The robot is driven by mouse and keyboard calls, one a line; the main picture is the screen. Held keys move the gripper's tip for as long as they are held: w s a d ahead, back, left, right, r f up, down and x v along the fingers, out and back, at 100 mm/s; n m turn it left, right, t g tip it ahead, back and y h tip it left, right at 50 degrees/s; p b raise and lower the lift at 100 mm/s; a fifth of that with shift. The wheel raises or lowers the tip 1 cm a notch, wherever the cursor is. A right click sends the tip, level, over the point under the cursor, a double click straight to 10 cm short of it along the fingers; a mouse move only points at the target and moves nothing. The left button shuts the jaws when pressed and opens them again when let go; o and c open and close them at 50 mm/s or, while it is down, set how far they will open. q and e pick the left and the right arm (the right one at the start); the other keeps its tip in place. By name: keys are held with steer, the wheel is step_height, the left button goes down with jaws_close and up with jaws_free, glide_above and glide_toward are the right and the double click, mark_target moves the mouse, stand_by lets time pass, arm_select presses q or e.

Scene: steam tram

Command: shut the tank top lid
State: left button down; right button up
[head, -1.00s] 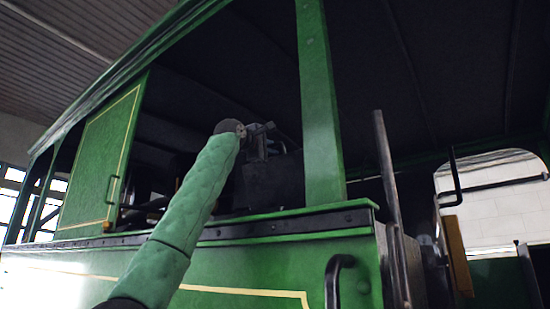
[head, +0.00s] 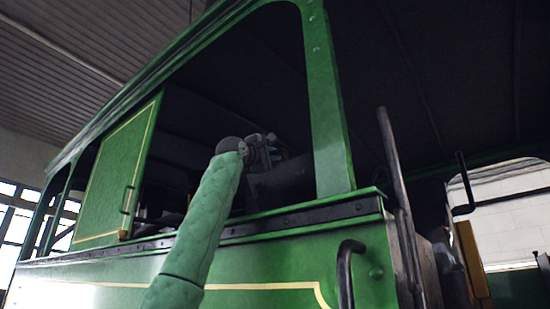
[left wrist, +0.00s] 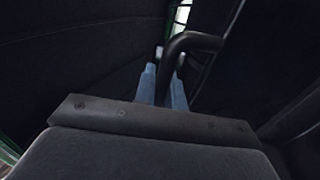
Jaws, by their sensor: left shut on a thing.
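My left gripper (head: 262,150) reaches through the green cab's side window opening, at the end of my green-sleeved arm. In the left wrist view its two blue-grey fingers (left wrist: 164,80) are closed around a dark bent bar (left wrist: 192,42) that looks like a handle. A dark block (head: 282,182) lies just below and right of the gripper inside the cab; I cannot tell whether it is the tank. The tank top lid cannot be clearly made out in the dark, nor its angle. My right gripper is not in view.
The green window pillar (head: 328,110) stands right of my gripper, and the sill (head: 300,218) runs under my arm. A green panel (head: 118,175) is on the left. A black handrail (head: 345,265) and an upright pipe (head: 398,190) stand at the right.

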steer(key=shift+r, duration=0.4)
arm_select(q)
steer(key=c, duration=1.7)
jaws_free()
steer(key=shift+f, duration=0.1)
steer(key=shift+c, duration=0.2)
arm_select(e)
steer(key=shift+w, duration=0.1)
arm_select(q)
steer(key=b+v, duration=0.4)
steer(key=v, duration=0.3)
steer(key=shift+s+a+f, duration=0.15)
steer(key=shift+s+a, duration=0.05)
steer(key=shift+a, duration=0.05)
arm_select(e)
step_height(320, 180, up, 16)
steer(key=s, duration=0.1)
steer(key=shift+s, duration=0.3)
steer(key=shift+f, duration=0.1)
